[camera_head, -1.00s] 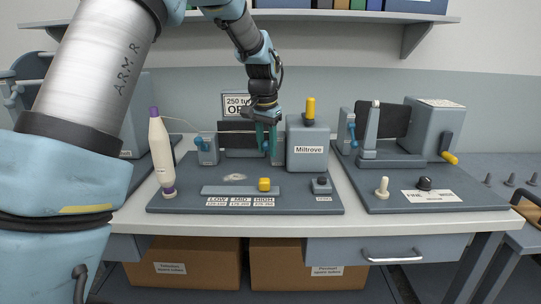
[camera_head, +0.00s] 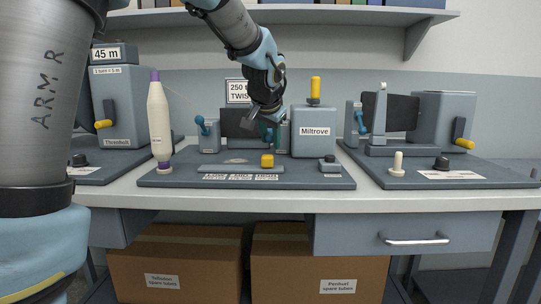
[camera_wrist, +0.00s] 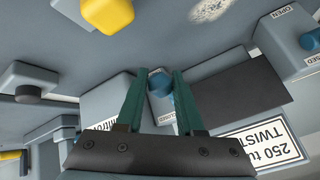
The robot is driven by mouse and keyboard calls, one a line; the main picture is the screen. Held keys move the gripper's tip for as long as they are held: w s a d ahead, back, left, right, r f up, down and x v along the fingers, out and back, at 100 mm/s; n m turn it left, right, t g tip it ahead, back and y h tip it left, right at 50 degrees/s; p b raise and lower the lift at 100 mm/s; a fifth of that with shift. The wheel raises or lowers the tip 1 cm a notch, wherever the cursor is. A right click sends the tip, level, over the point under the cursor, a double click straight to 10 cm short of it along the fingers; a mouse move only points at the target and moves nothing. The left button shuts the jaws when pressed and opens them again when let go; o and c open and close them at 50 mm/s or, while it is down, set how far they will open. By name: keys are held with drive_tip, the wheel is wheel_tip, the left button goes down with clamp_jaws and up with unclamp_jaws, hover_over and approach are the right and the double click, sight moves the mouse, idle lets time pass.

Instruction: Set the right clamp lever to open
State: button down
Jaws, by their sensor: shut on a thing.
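The right clamp (camera_head: 283,137) is a small grey block beside the Miltrove box. Its blue lever knob (camera_wrist: 160,83) sits between my green fingertips in the wrist view, with a CLOSED label (camera_wrist: 165,117) close by. My gripper (camera_wrist: 158,76) is shut on this lever. In the head view my gripper (camera_head: 267,126) is tilted over the right clamp, and the lever is mostly hidden there. The left clamp (camera_head: 209,138) has its own blue lever, which also shows in the wrist view (camera_wrist: 310,40) with OPEN and CLOSED labels.
The Miltrove box (camera_head: 313,135) with a yellow-topped post stands right against the clamp side. A dark plate (camera_wrist: 240,90) lies between the clamps. A yellow slider (camera_head: 267,161) is in front, and a white bobbin cone (camera_head: 159,120) stands at left.

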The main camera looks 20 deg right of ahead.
drive_tip(key=shift+d+f+t+h+b, duration=0.15)
drive_tip(key=shift+f+t+h+b, duration=0.7)
drive_tip(key=shift+b, duration=4.4)
drive_tip(key=f+t+b, duration=0.1)
drive_tip(key=b, duration=0.3)
drive_tip(key=shift+w+b, duration=0.15)
drive_tip(key=shift+b, duration=0.15)
drive_tip(key=t+b, duration=0.1)
drive_tip(key=b, duration=0.3)
drive_tip(key=shift+w+r, duration=0.1)
drive_tip(key=shift+r, duration=0.05)
drive_tip(key=c, duration=0.5)
unclamp_jaws()
drive_tip(key=shift+c, duration=0.2)
drive_tip(key=p+v, duration=0.1)
drive_tip(key=v, duration=0.9)
drive_tip(key=shift+s+a, duration=0.2)
drive_tip(key=shift+s, duration=0.15)
